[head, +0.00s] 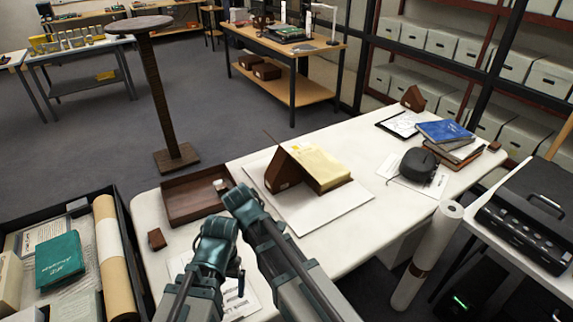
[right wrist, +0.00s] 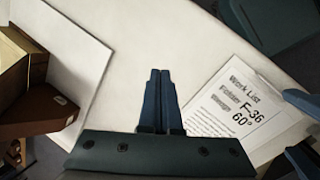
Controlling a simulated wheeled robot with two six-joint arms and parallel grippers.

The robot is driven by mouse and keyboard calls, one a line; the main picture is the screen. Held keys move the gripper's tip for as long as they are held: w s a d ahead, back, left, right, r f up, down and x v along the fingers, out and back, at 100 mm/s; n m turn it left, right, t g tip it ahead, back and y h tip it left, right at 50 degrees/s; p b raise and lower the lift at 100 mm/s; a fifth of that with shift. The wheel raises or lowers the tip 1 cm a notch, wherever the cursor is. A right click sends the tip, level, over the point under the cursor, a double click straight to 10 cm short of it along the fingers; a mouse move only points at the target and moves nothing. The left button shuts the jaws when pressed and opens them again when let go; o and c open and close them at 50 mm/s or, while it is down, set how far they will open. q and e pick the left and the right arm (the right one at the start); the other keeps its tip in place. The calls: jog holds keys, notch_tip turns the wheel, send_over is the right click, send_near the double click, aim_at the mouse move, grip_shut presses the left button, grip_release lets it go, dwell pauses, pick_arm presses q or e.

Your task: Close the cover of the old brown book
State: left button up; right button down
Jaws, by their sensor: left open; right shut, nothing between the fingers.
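The old brown book (head: 323,168) lies open on a white board (head: 335,213), its pale yellow pages showing. Its thin brown cover (head: 275,143) stands tilted up at the left of the pages, beside a brown wedge (head: 283,178) with a white label. The wedge also shows at the left of the right wrist view (right wrist: 40,105). My left gripper (head: 236,272) is low over a printed sheet, open and apart from the book. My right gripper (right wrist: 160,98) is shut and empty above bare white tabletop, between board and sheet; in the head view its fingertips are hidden.
A brown tray (head: 190,212) sits left of the board, with a small brown block (head: 157,239) nearer me. The printed sheet (right wrist: 228,108) lies near the front edge. A dark round object (head: 418,165) and stacked books (head: 447,131) are farther right.

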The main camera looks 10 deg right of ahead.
jog(key=w+d+r+n+t+h+p, duration=0.1)
jog(key=w+r+n+h, duration=0.2)
jog(key=w, duration=0.5)
jog(key=w+d+r+n+t+h+p, duration=0.1)
jog(key=w+r+n, duration=0.3)
jog(key=w+n, duration=0.25)
jog(key=w+d+r+n+t+h+p, duration=0.1)
jog(key=w+r+n, duration=0.2)
jog(key=w, duration=0.5)
jog(key=w+d+f+b, duration=0.3)
jog(key=d+f+b, duration=0.1)
jog(key=d, duration=0.5)
jog(key=shift+w+d+f+g, duration=0.2)
jog(key=shift+w+d+g, duration=0.1)
jog(key=shift+w+d, duration=0.1)
